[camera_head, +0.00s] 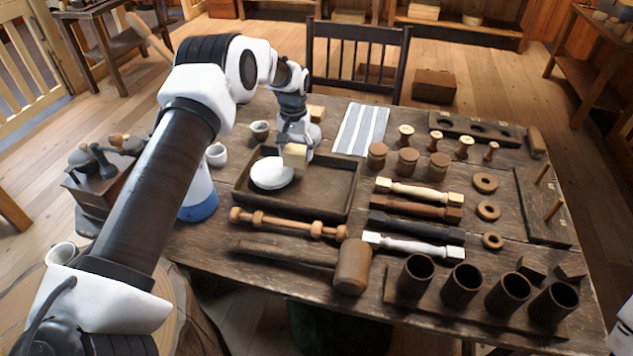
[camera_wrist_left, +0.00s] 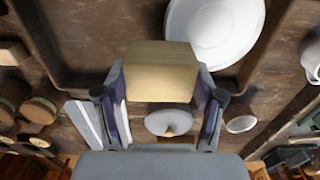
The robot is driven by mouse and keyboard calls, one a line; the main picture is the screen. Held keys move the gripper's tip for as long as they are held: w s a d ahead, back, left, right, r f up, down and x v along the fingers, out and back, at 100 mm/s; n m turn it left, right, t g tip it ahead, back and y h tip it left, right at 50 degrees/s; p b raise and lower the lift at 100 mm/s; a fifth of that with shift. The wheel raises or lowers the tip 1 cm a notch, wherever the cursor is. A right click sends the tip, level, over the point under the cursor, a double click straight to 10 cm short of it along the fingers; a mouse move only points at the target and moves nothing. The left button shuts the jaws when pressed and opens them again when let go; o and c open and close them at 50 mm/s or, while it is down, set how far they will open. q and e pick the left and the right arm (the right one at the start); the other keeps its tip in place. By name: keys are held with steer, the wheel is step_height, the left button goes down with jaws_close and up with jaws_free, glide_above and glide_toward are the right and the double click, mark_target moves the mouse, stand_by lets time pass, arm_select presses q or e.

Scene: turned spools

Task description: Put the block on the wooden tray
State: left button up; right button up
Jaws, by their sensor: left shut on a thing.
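The block (camera_head: 294,156) is pale wood and held over the far part of the dark wooden tray (camera_head: 325,188). My left gripper (camera_head: 297,143) reaches in from above and is shut on it. In the left wrist view the block (camera_wrist_left: 160,72) sits between the two fingers (camera_wrist_left: 160,90), with the tray's bare floor (camera_wrist_left: 105,25) beyond it. I cannot tell how high it is above the tray. A white round dish (camera_head: 271,174) lies in the tray, just left of the block; it also shows in the wrist view (camera_wrist_left: 215,32). My right gripper is out of view.
A wooden baluster (camera_head: 290,223) and a mallet (camera_head: 352,267) lie in front of the tray. A striped cloth (camera_head: 360,129) lies behind it to the right. Several turned spindles (camera_head: 415,208) fill the right. The tray's right half is empty.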

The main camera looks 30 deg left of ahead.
arm_select(q)
steer(key=s+d, duration=0.1)
steer(key=d, duration=0.2)
steer(key=s+d+p, duration=0.1)
steer(key=d, duration=0.3)
steer(key=s+d+p, duration=0.1)
steer(key=d, duration=0.3)
steer(key=shift+s+f, duration=0.2)
steer(key=shift+f, duration=0.15)
steer(key=f, duration=0.1)
steer(key=f+p, duration=0.1)
steer(key=f, duration=0.1)
steer(key=shift+s+d+f+p, duration=0.1)
steer(key=shift+d+f+p, duration=0.2)
steer(key=shift+f, duration=0.15)
steer(key=o, duration=1.3)
steer(key=shift+f, duration=0.1)
